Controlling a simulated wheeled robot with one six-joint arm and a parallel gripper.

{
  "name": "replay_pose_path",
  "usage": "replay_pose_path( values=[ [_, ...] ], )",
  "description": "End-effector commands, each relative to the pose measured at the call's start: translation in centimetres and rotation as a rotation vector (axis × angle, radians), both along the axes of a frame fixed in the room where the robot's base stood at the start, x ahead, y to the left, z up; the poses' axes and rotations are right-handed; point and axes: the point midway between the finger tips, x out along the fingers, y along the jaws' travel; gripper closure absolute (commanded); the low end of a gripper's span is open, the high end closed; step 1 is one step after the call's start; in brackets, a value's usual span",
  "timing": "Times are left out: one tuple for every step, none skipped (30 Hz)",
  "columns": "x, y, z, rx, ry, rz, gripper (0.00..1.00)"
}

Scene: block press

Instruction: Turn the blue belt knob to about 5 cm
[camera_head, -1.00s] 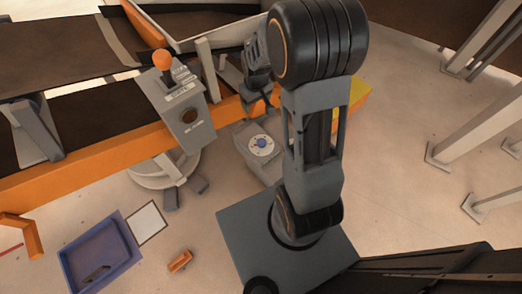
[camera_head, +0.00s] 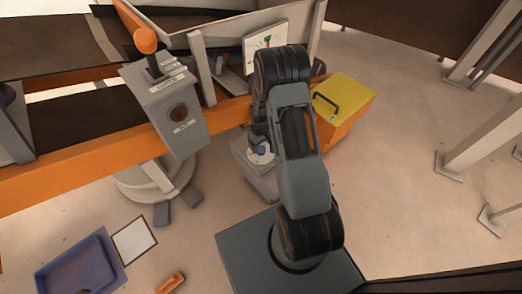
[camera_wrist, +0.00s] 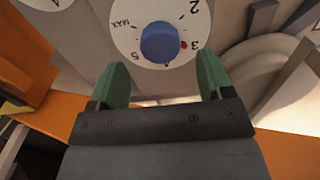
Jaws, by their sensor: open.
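The blue knob (camera_wrist: 160,42) sits in the middle of a round white dial (camera_wrist: 128,30) marked with numbers and MAX. A small red mark shows at the knob's right side, near the 3. In the head view the blue knob (camera_head: 262,151) is small, on top of a grey box (camera_head: 258,180), partly covered by my arm. My gripper (camera_wrist: 162,76) is open, with its two green fingers apart and nothing between them. In the wrist view the knob appears just beyond the fingertips, roughly centred between them. I cannot tell the remaining distance.
A grey control post (camera_head: 165,100) with an orange-topped lever stands left of the box. A yellow-lidded orange box (camera_head: 345,97) stands to the right. A blue tray (camera_head: 80,270) lies on the floor at lower left.

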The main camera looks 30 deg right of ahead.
Motion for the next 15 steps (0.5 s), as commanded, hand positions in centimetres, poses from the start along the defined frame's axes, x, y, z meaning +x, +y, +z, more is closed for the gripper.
replay_pose_path(
  values=[
    [-0.1,0.0,-1.1,0.001,0.002,0.000,0.27],
    [-0.1,0.0,-1.5,0.000,0.003,0.000,0.27],
    [0.0,0.0,-2.0,0.001,0.001,0.000,0.27],
    [0.0,0.0,-2.3,0.000,0.001,0.000,0.27],
    [0.0,0.0,-2.6,0.000,0.001,0.000,0.27],
    [0.0,0.0,-2.9,0.001,0.001,0.000,0.27],
    [0.0,0.0,-3.1,0.001,0.001,0.000,0.27],
    [0.0,0.0,-3.3,0.000,0.001,0.000,0.27],
    [0.0,0.0,-3.5,0.000,0.000,0.000,0.27],
    [0.0,0.0,-3.6,0.000,0.000,0.000,0.27],
    [0.0,0.0,-3.7,0.000,0.000,0.000,0.27],
    [0.0,0.0,-3.8,0.000,0.000,0.000,0.27],
    [0.0,0.0,-3.8,0.000,0.000,0.000,0.27],
    [0.0,0.0,-3.9,0.000,0.000,0.000,0.27],
    [0.0,0.0,-3.9,0.000,0.000,0.000,0.27]
  ],
)
